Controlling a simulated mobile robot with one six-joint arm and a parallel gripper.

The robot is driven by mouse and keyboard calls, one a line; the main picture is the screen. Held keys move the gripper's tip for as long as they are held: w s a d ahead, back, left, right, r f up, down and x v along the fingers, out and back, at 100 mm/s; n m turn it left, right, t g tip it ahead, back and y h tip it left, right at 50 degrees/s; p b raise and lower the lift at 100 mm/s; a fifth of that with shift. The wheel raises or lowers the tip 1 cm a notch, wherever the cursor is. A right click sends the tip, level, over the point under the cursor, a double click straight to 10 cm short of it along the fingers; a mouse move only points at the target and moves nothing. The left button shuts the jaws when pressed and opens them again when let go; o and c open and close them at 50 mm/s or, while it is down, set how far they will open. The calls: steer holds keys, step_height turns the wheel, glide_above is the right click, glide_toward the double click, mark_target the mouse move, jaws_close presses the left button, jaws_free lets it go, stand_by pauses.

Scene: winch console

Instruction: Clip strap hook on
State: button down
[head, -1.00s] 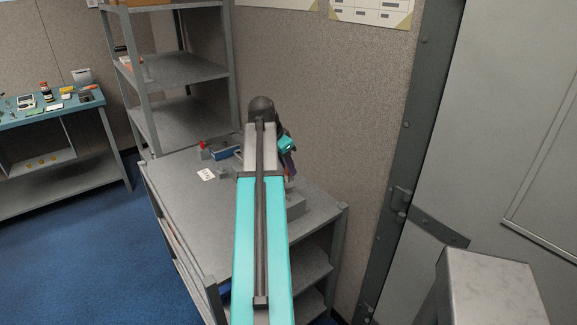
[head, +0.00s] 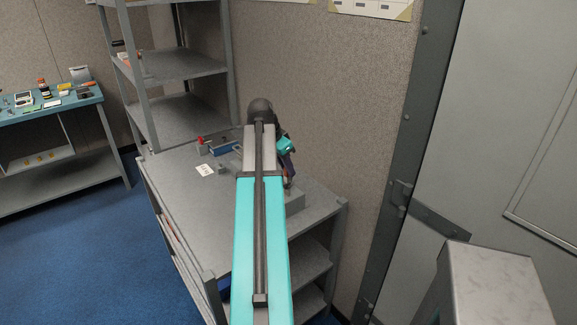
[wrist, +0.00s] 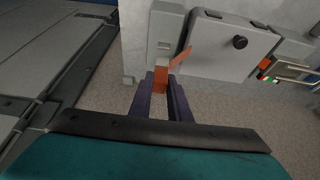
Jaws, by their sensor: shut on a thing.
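In the wrist view my gripper (wrist: 163,84) is shut on a small orange piece (wrist: 161,76), which looks like the strap hook. An orange strip (wrist: 181,57), which looks like strap, slants up and right from beside it. Beyond the fingertips is a grey fixture (wrist: 164,38), with a grey panel (wrist: 225,45) carrying a black knob to its right. I cannot tell whether the orange piece touches the fixture. In the head view my arm hides most of the work area, and only part of my gripper (head: 288,163) shows past it.
The grey bench (head: 190,200) has a white card (head: 205,170) and a blue item with a red part (head: 222,148) left of my arm. A shelf rack (head: 180,65) stands behind. The wall is close behind the bench, with a metal door (head: 490,130) at right.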

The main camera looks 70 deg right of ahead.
mark_target(285, 179)
steer(key=shift+f+b, duration=0.65)
steer(key=shift+f, duration=0.9)
steer(key=shift+w+a, duration=0.1)
steer(key=shift+w, duration=0.05)
stand_by(0.4)
steer(key=shift+f, duration=1.3)
stand_by(1.3)
steer(key=c, duration=1.6)
jaws_free()
steer(key=shift+b, duration=0.3)
steer(key=shift+b+v, duration=1.2)
steer(key=shift+v, duration=5.7)
